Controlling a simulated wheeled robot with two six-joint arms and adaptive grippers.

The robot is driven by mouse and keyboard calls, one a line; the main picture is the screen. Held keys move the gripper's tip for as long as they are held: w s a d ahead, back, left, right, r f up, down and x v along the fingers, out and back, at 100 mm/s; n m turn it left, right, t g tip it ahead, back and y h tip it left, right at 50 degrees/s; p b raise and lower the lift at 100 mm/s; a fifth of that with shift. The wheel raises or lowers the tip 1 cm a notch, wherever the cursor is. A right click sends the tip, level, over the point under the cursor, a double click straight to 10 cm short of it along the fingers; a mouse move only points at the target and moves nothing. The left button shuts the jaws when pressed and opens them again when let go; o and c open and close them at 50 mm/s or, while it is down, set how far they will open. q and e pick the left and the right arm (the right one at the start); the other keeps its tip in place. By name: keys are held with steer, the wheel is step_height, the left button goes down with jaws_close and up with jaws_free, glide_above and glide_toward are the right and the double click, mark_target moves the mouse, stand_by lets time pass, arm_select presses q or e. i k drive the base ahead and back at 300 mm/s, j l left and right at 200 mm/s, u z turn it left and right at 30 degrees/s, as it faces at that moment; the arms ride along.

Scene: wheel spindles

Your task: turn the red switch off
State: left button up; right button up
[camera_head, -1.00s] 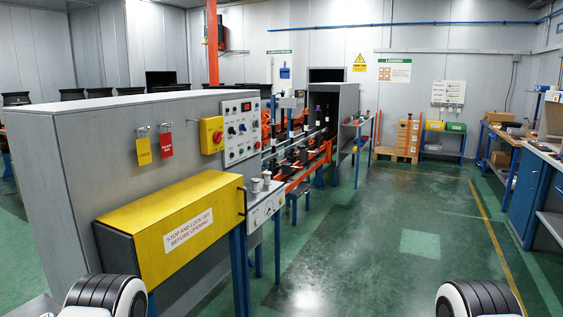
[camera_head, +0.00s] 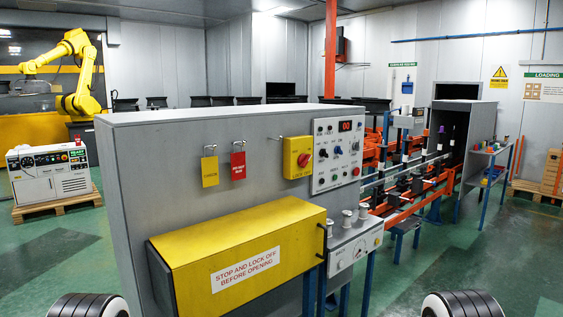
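The red switch (camera_head: 304,160) is a red rotary handle on a yellow box (camera_head: 291,172), mounted on the grey machine's upright panel. The handle looks tilted, but its setting is too small to read. To its right is a control panel (camera_head: 337,154) with a red display and several knobs. Neither gripper shows. Only black-and-white rounded parts of my own arms appear at the bottom left and bottom right corners, well apart from the switch.
A yellow cover (camera_head: 240,250) with a "stop and lock off before opening" label juts out below the switch. A small grey control box (camera_head: 352,245) stands beside it. A yellow robot arm (camera_head: 75,75) and white cabinet (camera_head: 50,172) are at left. Green floor (camera_head: 470,255) is open at right.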

mark_target(304, 160)
steer(key=i+l+u, duration=0.15)
steer(key=l+u, duration=0.2)
steer(key=i+l+u, duration=0.1)
steer(key=l+u, duration=0.25)
steer(key=l, duration=0.2)
steer(key=i+l+u, duration=0.1)
steer(key=l+u, duration=0.25)
steer(key=l, duration=0.15)
